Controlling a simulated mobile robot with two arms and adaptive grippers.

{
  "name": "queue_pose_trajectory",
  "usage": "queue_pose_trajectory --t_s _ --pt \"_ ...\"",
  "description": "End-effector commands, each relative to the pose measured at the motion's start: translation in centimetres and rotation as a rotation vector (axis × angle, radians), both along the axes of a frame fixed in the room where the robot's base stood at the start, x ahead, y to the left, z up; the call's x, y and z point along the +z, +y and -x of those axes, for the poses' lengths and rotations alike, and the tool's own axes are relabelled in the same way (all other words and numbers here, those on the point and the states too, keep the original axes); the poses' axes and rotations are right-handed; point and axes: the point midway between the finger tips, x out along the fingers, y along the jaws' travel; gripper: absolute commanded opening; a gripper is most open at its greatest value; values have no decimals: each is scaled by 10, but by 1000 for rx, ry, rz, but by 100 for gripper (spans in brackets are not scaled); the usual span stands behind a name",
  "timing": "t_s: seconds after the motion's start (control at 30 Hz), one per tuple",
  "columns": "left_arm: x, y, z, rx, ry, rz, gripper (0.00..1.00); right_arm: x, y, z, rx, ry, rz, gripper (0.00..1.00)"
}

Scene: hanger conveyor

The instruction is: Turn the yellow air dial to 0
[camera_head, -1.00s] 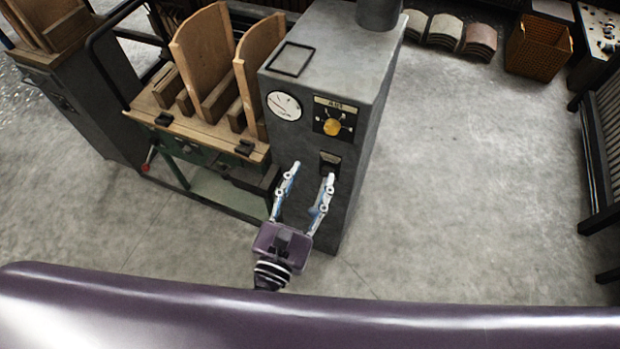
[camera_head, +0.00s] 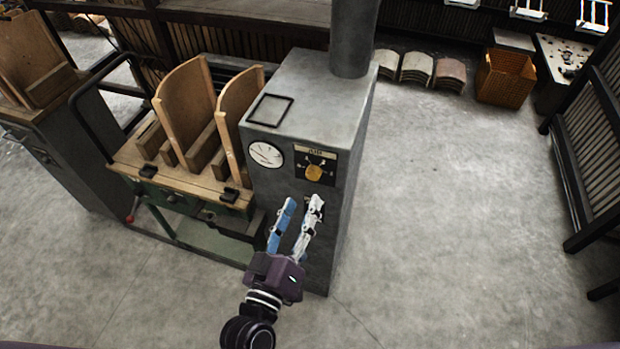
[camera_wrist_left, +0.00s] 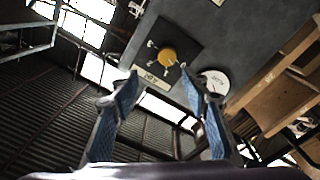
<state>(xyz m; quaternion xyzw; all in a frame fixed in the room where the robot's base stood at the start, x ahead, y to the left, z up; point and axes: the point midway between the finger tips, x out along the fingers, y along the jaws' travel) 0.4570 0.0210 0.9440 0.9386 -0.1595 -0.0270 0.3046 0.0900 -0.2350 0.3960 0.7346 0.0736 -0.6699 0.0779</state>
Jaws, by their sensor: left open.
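The yellow air dial (camera_head: 314,172) sits on a black square plate (camera_head: 327,161) on the front of a grey metal cabinet (camera_head: 345,215). In the left wrist view the yellow dial (camera_wrist_left: 167,57) shows beyond and between the fingers, with marks around it and a label plate (camera_wrist_left: 151,79). My left gripper (camera_head: 303,202) is open and empty, just below the dial in the head view and apart from it. Its two blue-padded fingers also show in the left wrist view (camera_wrist_left: 162,82). The dial's exact setting is too small to read. My right gripper is not in view.
A round white gauge (camera_head: 266,154) is left of the dial. A bench with curved wooden forms (camera_head: 187,110) adjoins the cabinet on the left. An orange basket (camera_head: 503,78) stands at the back right. The floor (camera_head: 450,200) right of the cabinet is clear.

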Motion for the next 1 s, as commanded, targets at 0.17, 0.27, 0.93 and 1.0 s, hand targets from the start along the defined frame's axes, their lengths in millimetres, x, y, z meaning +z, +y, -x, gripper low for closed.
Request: queue_pose_trajectory --t_s 0.17,0.27,0.93,1.0 --pt "-7 2 -6 18 -105 -415 43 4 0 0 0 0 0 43" --pt "-10 3 -8 21 -136 -544 43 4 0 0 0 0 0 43" --pt "-10 -19 -79 22 -153 -604 43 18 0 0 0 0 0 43" --pt "-11 -20 -81 21 -152 -604 43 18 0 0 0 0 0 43"
